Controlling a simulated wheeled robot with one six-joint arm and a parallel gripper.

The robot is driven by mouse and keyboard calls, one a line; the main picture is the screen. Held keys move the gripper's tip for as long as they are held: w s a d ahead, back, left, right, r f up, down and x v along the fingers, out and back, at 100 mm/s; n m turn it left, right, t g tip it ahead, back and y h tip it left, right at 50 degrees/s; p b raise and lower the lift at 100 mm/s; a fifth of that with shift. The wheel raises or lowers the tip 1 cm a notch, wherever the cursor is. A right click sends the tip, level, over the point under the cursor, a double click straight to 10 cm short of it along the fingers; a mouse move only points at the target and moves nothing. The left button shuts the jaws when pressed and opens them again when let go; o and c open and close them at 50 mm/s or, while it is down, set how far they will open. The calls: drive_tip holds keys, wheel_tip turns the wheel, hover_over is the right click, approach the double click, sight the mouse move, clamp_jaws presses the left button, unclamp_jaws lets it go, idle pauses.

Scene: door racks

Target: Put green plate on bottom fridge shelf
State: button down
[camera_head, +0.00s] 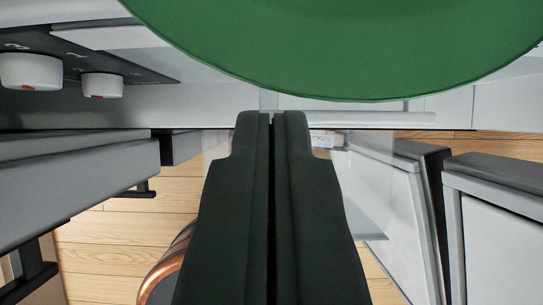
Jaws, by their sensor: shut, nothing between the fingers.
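The green plate (350,45) fills the top of the view, and its upper part is cut off by the frame. It seems to lie over a pale surface. My gripper (272,116) is in the middle of the view, with its two black fingers pressed together and nothing between them. The fingertips end just below the plate's near rim in the picture; whether they touch it I cannot tell. A clear shelf-like panel (368,222) shows beside a white panel at the right, possibly part of the fridge. I cannot make out the bottom fridge shelf.
White knobs (30,71) on a dark panel are at the upper left. Grey fronts with black handles (138,190) jut out at the left. Pale panels with dark edges (500,235) stand at the right. Wooden floor (120,240) shows between them.

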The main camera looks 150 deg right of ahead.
sight(270, 33)
drive_tip(key=shift+w+a, duration=0.25)
drive_tip(key=shift+w, duration=0.1)
drive_tip(key=shift+w+a, duration=0.45)
drive_tip(key=shift+w, duration=0.2)
drive_tip(key=shift+w+a, duration=0.4)
drive_tip(key=shift+w, duration=0.2)
drive_tip(key=shift+s, duration=0.1)
